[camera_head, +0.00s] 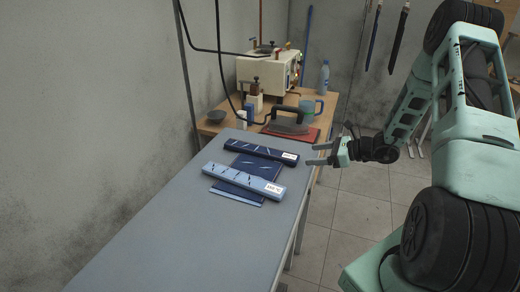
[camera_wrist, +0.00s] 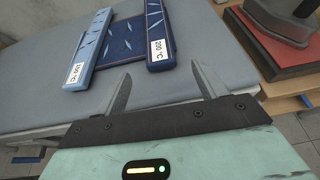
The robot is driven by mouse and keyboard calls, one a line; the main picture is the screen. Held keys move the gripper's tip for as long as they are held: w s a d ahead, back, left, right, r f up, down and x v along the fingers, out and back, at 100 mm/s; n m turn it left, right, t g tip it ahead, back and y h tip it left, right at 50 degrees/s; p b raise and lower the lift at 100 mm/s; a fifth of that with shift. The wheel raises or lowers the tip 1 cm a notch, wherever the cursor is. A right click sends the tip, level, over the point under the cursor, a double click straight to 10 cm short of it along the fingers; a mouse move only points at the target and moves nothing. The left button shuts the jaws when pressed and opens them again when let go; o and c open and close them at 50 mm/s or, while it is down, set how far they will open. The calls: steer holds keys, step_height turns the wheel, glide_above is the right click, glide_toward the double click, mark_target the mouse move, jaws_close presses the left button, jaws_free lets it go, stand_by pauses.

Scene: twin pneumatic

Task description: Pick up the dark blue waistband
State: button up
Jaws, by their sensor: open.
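The dark blue waistband (camera_head: 260,150) looks like a long bar with pale streaks and a white label at its right end. It lies on the grey table, and in the wrist view the dark blue waistband (camera_wrist: 158,30) points its label end, marked 200 °C, towards my gripper. A lighter blue bar (camera_head: 243,183) with a similar label lies roughly parallel, nearer the head camera; it is at the left in the wrist view (camera_wrist: 90,48). My gripper (camera_head: 320,154) is open and empty, just off the table's right edge, apart from the waistband. In the wrist view my gripper (camera_wrist: 165,88) has its fingers spread.
Dark blue cloth (camera_head: 247,166) lies between and partly under the bars. Beyond are a red board (camera_head: 305,133) with an iron (camera_head: 288,121), a mug, a bottle (camera_head: 324,77) and a cream machine (camera_head: 268,73). The grey table's (camera_head: 150,225) near part is clear.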

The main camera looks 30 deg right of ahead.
mark_target(286, 156)
steer(key=p+x, duration=0.1)
steer(key=x, duration=0.3)
steer(key=shift+w+a+f, duration=0.1)
steer(key=shift+w+a, duration=0.05)
steer(key=shift+w, duration=0.05)
steer(key=x, duration=0.1)
steer(key=p+x, duration=0.1)
steer(key=x, duration=0.1)
steer(key=p+x, duration=0.1)
steer(key=shift+w+a, duration=0.45)
steer(key=shift+w, duration=0.1)
steer(key=c, duration=1.1)
